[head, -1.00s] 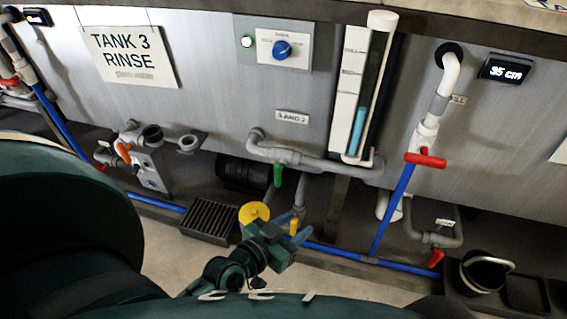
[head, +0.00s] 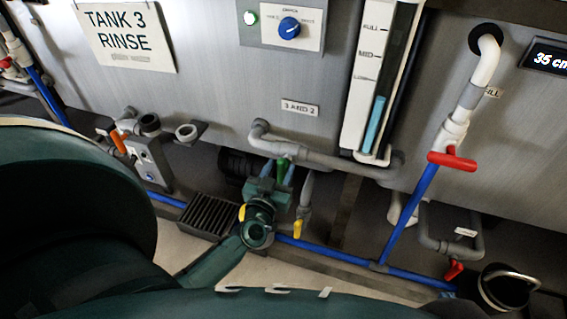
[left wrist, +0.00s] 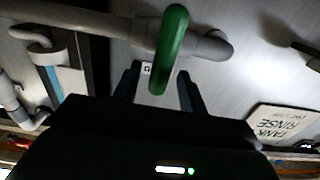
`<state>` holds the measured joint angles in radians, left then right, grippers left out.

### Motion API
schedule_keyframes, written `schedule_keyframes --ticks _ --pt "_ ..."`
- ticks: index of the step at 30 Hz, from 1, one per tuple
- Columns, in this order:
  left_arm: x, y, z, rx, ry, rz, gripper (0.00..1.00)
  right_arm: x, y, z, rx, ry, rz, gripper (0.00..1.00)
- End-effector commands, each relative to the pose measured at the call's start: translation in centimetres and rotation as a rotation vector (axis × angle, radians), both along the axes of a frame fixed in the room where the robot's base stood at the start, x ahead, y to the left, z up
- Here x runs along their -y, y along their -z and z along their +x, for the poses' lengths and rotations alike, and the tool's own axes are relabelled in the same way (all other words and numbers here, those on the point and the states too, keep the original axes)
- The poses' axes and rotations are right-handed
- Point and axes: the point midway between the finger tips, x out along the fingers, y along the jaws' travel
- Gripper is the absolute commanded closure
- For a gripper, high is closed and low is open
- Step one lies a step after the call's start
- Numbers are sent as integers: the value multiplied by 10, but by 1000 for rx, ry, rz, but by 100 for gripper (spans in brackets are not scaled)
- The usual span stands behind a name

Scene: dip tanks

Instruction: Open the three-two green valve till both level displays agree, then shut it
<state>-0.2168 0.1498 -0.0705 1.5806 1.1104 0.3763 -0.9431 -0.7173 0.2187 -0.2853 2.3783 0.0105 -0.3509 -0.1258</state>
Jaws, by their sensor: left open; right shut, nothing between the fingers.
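The green valve handle (head: 283,163) hangs below the grey pipe under the "3 AND 2" label (head: 300,108). In the left wrist view the green handle (left wrist: 170,45) lies across the grey pipe, its lower end between my fingers. My left gripper (head: 270,180) is open around the handle's end; I cannot tell whether a finger touches it. Its fingers also show in the left wrist view (left wrist: 158,90). One level display (head: 549,58) reads 35 cm, partly cut off at the right edge. The other display's reading is not visible. My right gripper is not in view.
A red valve handle (head: 452,160) and a blue pipe (head: 408,215) stand to the right. A yellow handle (head: 298,229) is close to my left gripper. A sight gauge (head: 352,110), a black bucket (head: 503,290) and a floor grate (head: 208,216) are nearby.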

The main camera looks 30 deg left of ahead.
Motion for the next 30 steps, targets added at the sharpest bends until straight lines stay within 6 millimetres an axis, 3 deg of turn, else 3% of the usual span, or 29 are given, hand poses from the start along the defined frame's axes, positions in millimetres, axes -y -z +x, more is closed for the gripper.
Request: schedule_keyframes --ticks 6,18,30 --pt "-7 1 27 1 0 0 58 -1 1 3 45 -2 2 100" --pt "-8 0 33 -1 1 0 59 -1 -1 3 57 -2 3 100" --pt "-8 0 33 -1 1 0 92 -1 0 3 57 -3 3 100"
